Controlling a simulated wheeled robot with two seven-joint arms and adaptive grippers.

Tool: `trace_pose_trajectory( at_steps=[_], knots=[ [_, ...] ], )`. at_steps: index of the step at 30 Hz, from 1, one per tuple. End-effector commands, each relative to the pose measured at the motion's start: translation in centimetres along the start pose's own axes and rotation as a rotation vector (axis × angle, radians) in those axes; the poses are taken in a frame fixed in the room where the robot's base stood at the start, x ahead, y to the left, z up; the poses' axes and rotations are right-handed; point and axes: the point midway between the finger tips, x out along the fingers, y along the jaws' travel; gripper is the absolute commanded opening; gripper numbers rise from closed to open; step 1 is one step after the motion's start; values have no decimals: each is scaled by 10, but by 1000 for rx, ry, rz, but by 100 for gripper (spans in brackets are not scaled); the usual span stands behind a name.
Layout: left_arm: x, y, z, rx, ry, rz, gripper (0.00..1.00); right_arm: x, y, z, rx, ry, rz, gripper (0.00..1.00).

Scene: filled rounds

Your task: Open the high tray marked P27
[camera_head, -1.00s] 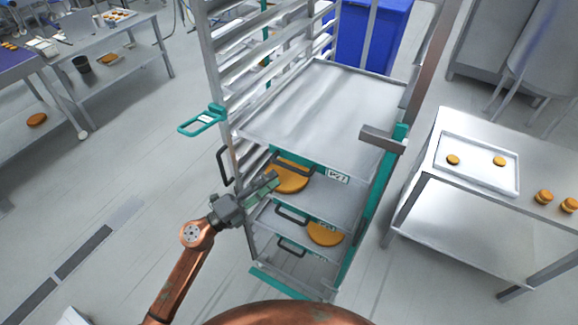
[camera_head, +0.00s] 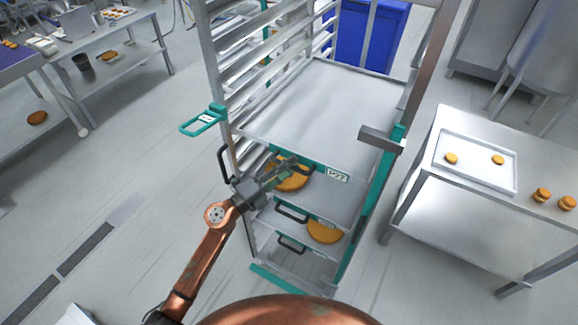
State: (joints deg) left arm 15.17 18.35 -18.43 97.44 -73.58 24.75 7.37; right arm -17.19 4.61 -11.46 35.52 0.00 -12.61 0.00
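The high tray marked P27 (camera_head: 338,177) is in the rack, its label on the teal front strip below the broad top sheet. Its dark handle is on the left of that strip, largely covered by my gripper. My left gripper (camera_head: 289,170) is at this handle, its fingers appearing apart, one above the other. I cannot tell whether they touch the handle. An orange-brown round (camera_head: 293,183) shows just beneath and behind the fingers. My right gripper is not in view.
Lower trays with dark handles (camera_head: 291,213) and another round (camera_head: 325,232) sit below. A teal latch loop (camera_head: 202,121) sticks out left of the rack. A steel table (camera_head: 470,225) with a tray stands right.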

Motion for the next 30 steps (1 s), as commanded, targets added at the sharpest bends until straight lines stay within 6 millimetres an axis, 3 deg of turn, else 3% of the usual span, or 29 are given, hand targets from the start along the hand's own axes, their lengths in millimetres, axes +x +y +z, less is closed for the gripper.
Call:
trace_pose_trajectory(
  at_steps=[9,30],
  knots=[
    [0,0,0,0,-1,0,0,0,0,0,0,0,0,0],
    [-2,0,-5,-2,8,1,0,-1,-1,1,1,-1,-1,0]
  ],
)
